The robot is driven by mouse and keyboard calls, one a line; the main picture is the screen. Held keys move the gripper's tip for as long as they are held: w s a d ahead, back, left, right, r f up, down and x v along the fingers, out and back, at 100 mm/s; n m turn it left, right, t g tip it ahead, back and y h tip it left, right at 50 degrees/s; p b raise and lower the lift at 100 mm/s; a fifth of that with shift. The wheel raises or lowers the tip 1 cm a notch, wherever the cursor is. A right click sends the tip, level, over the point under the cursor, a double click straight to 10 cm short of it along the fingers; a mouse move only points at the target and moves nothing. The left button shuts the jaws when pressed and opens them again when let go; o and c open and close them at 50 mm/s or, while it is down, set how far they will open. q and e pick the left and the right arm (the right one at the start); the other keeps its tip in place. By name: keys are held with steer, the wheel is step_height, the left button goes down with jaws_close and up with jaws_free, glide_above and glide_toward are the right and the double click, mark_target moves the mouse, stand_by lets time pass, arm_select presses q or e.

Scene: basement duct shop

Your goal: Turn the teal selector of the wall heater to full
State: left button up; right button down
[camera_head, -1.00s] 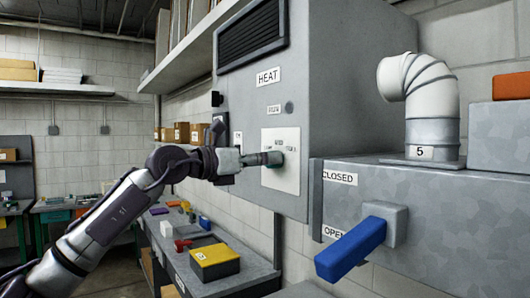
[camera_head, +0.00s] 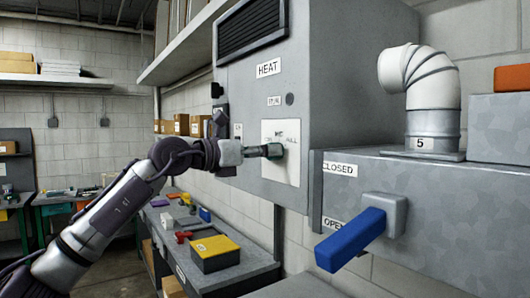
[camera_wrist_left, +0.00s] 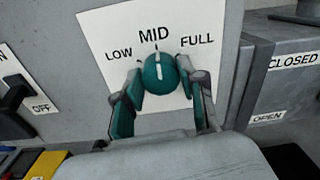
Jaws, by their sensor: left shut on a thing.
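The teal selector (camera_wrist_left: 160,73) is a round knob with a white pointer line, on a white plate (camera_wrist_left: 105,35) marked LOW, MID and FULL. In the left wrist view the pointer stands nearly upright, toward MID. My left gripper (camera_wrist_left: 163,95) is shut on the selector, with one teal-padded finger on each side. In the head view my left gripper (camera_head: 262,151) reaches the plate from the left and hides most of the selector. The grey wall heater (camera_head: 255,105) carries a HEAT label. My right gripper is not in view.
A black switch (camera_wrist_left: 15,98) with an OFF label is left of the plate. A blue lever (camera_head: 350,240) sticks out from the grey duct (camera_head: 460,195) at the right, by CLOSED and OPEN labels. A workbench (camera_head: 235,278) with a yellow-topped box (camera_head: 215,252) is below.

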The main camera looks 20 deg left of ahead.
arm_select(q)
steer(key=m+b, duration=0.1)
steer(key=m, duration=1)
steer(key=shift+s+d, duration=0.1)
steer(key=shift+m, duration=0.3)
stand_by(0.4)
steer(key=o, duration=1.1)
steer(key=shift+o, duration=0.2)
